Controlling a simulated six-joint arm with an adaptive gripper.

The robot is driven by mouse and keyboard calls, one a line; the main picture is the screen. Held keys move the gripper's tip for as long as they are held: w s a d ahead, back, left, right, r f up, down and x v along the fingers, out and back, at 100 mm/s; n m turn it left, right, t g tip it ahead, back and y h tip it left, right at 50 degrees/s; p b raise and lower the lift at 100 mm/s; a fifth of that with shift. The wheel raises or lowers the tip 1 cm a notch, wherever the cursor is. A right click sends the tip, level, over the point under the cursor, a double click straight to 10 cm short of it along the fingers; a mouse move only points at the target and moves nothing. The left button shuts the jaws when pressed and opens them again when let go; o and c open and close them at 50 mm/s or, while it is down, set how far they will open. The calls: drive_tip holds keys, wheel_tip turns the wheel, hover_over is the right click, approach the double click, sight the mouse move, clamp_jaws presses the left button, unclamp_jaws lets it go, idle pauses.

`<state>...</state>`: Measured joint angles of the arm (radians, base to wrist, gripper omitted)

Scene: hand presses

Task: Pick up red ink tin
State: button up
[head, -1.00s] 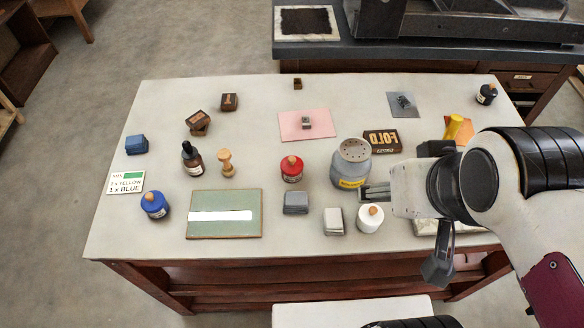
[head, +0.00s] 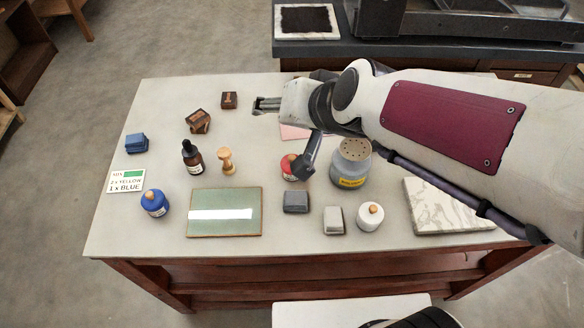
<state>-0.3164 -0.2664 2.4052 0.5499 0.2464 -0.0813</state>
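The red ink tin (head: 288,164) stands upright near the middle of the table. It is a red tin with a pale label, and part of my arm covers its right side and top. My gripper (head: 257,105) is above the back half of the table, pointing left, up and to the left of the tin and apart from it. The fingers look small here, and I cannot tell how far apart they are. I see nothing clearly held in them.
A grey shaker can (head: 351,166) stands right of the tin. A grey block (head: 296,202) lies in front. A wooden-handled stamp (head: 226,161) and dark dropper bottle (head: 191,158) stand left. A blue tin (head: 154,203), white tin (head: 369,217) and green glass-like plate (head: 225,224) are nearer the front.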

drive_tip(key=w+a+f+m, duration=0.2)
drive_tip(key=w+a+f, duration=0.2)
drive_tip(key=w+a, duration=0.15)
drive_tip(key=m+t+h, duration=0.2)
drive_tip(key=m+h, duration=0.2)
drive_tip(key=h, duration=0.7)
approach(287, 166)
drive_tip(key=w, duration=0.1)
drive_tip(key=w+f, duration=0.1)
drive_tip(key=w+d, duration=0.1)
drive_tip(key=shift+w+f, duration=0.35)
drive_tip(key=shift+w, duration=0.05)
drive_tip(key=shift+s+d+f, duration=0.15)
drive_tip(key=shift+s+d, duration=0.15)
drive_tip(key=shift+s, duration=0.05)
drive_tip(key=shift+x, duration=1.35)
drive_tip(key=shift+d, duration=0.15)
